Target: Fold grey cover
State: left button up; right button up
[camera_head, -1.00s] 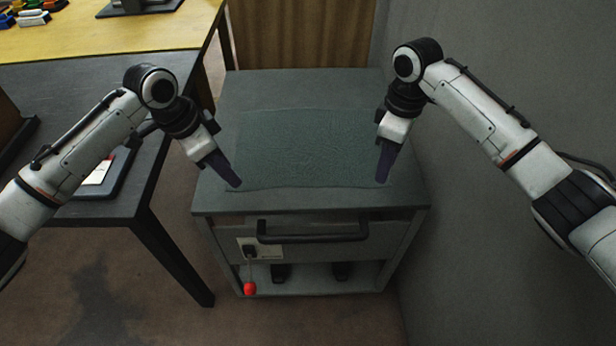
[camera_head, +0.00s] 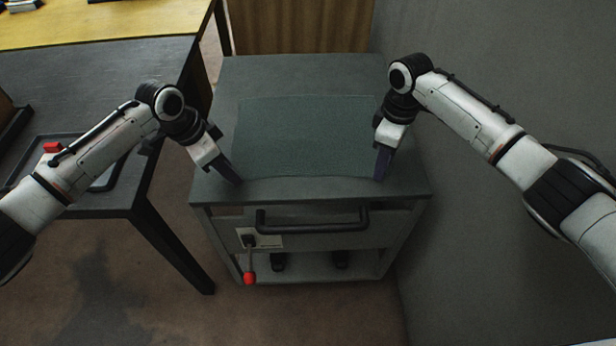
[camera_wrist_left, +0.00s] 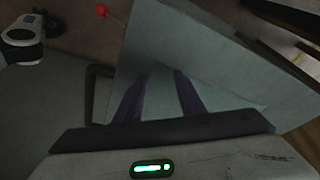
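The grey cover (camera_head: 305,135) lies flat and spread out on top of a grey cabinet (camera_head: 300,72). My left gripper (camera_head: 236,181) is at the cover's near left corner, pointing down. In the left wrist view its two dark purple fingers (camera_wrist_left: 160,78) stand apart, with a grey surface showing between them. I cannot make out cloth held there. My right gripper (camera_head: 381,176) is at the cover's near right corner, also pointing down. Its fingers overlap in the head view, so their gap is hidden.
A grey wall (camera_head: 500,80) rises close on the right.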

pick_arm(q)
jog(key=shift+f, duration=0.25)
pick_arm(e)
jog(key=shift+f, duration=0.25)
pick_arm(q)
jog(key=shift+r, duration=0.15)
jog(key=shift+c, duration=0.8)
pick_arm(e)
jog(key=shift+r, duration=0.15)
jog(key=shift+c, duration=0.8)
pick_arm(q)
grip_shut()
pick_arm(e)
grip_shut()
pick_arm(q)
jog(key=shift+s, duration=0.1)
